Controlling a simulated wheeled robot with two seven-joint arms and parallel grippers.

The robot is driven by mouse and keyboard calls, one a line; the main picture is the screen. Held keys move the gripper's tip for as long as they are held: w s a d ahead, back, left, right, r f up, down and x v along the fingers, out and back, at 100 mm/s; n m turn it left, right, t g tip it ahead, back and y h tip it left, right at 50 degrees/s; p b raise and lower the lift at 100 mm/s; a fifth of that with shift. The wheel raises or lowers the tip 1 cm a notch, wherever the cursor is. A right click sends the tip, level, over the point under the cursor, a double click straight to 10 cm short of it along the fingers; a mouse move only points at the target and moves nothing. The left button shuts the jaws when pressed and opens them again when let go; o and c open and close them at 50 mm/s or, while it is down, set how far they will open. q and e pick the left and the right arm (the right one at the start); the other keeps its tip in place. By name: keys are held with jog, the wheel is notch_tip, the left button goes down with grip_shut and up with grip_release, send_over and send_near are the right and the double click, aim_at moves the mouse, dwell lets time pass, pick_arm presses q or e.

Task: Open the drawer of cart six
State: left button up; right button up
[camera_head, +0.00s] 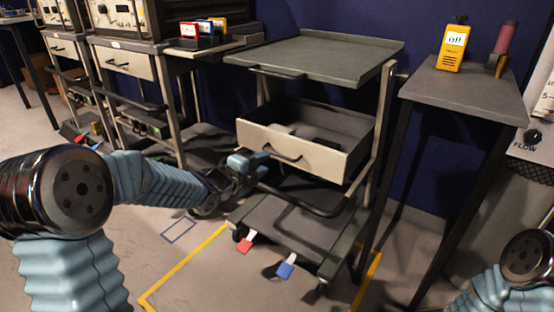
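The grey cart (310,48) stands in the middle of the head view with a flat tray top. Its beige-fronted drawer (322,160) is pulled out, showing the dark inside with a pale item and dark items in it. A dark bar handle (284,154) is on the drawer front. My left gripper (262,160) is at the left end of this handle, touching or very close to it. Whether its fingers are closed on the handle is too small to tell. My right gripper is out of view; only part of my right arm shows at the bottom right corner.
A side table (465,88) with a yellow device (454,47) and a reddish cylinder (505,38) stands right of the cart. Other carts with instruments stand at the left. Red (245,244) and blue (285,269) caster pedals stick out below. Floor in front is clear.

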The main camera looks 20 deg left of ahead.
aim_at(275, 157)
pick_arm(q)
jog(key=x, duration=0.7)
jog(key=shift+w, duration=0.1)
jog(key=shift+c, duration=0.2)
grip_shut()
dwell(1.0)
